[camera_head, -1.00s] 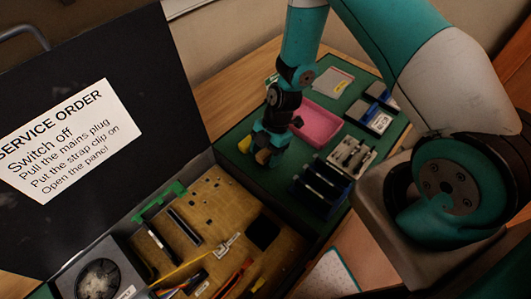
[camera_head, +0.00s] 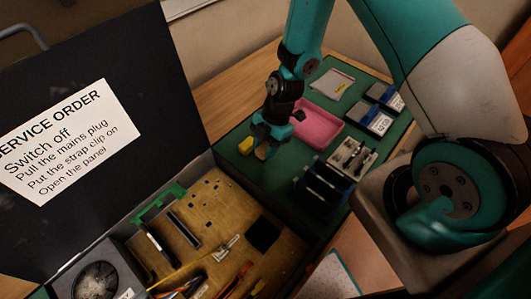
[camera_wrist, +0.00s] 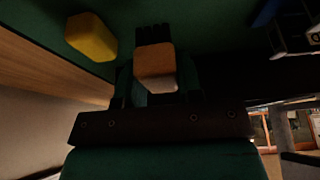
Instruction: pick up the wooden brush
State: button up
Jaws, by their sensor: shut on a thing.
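The wooden brush (camera_wrist: 155,68) is in my gripper (camera_wrist: 155,90) in the wrist view. Its light brown wooden block sits between the fingers, with dark bristles beyond it. In the head view the brush (camera_head: 264,152) shows as a small brown block at the end of my gripper (camera_head: 268,140), over the green mat (camera_head: 240,172). My gripper is shut on it. I cannot tell exactly how far the brush is above the mat.
A yellow block (camera_head: 246,145) lies close beside my gripper. A pink tray (camera_head: 318,127), a dark rack (camera_head: 320,188) and a tool holder (camera_head: 352,157) stand to the right. The open case (camera_head: 205,165) with its raised black lid (camera_head: 140,110) is at the left.

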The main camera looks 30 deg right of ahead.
aim_at(265, 146)
notch_tip(265, 146, up, 17)
jog(key=b, duration=0.2)
jog(key=shift+f, duration=0.2)
